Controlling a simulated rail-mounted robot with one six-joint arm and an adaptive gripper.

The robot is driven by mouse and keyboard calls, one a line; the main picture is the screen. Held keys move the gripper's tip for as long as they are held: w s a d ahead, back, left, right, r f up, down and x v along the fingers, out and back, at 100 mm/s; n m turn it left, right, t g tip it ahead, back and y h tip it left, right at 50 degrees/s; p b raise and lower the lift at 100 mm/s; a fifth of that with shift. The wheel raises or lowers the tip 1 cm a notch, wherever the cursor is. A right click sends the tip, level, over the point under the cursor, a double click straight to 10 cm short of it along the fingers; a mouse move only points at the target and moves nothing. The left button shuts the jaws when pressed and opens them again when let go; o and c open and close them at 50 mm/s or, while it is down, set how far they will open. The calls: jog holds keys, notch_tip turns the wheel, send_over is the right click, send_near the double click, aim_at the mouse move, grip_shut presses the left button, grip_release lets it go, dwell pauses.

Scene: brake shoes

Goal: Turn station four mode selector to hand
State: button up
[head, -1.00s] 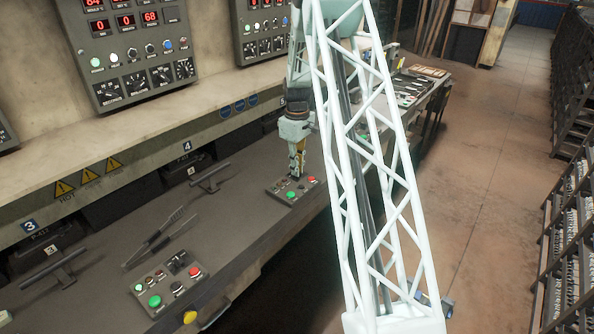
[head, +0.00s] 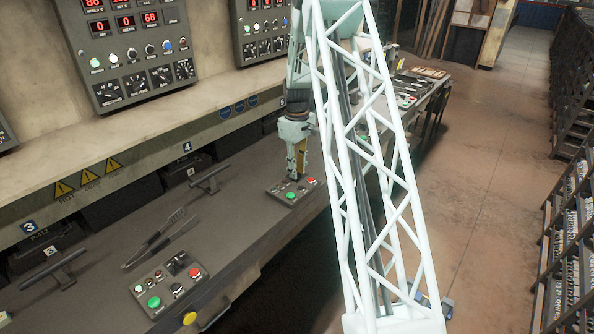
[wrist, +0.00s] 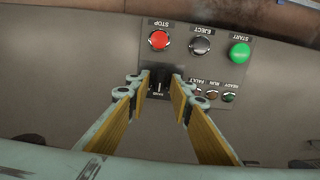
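The station four control panel (head: 306,192) lies on the bench top, below my gripper (head: 299,176) in the head view. In the wrist view the panel (wrist: 212,68) shows a black mode selector (wrist: 159,78) with a small label plate. My gripper (wrist: 160,84) has its fingers apart, one tip on each side of the selector. I cannot tell whether the tips touch it. The fingers partly hide the selector's sides, and its exact pointing direction is hard to read.
The panel also carries a red stop button (wrist: 159,40), a black eject button (wrist: 201,43), a green start button (wrist: 239,54) and small indicator lamps. In the head view, tongs (head: 160,240) and another button panel (head: 168,283) lie to the left on the bench.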

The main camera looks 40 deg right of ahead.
jog(key=shift+r, duration=0.15)
notch_tip(320, 180, up, 12)
dwell(0.8)
dwell(0.7)
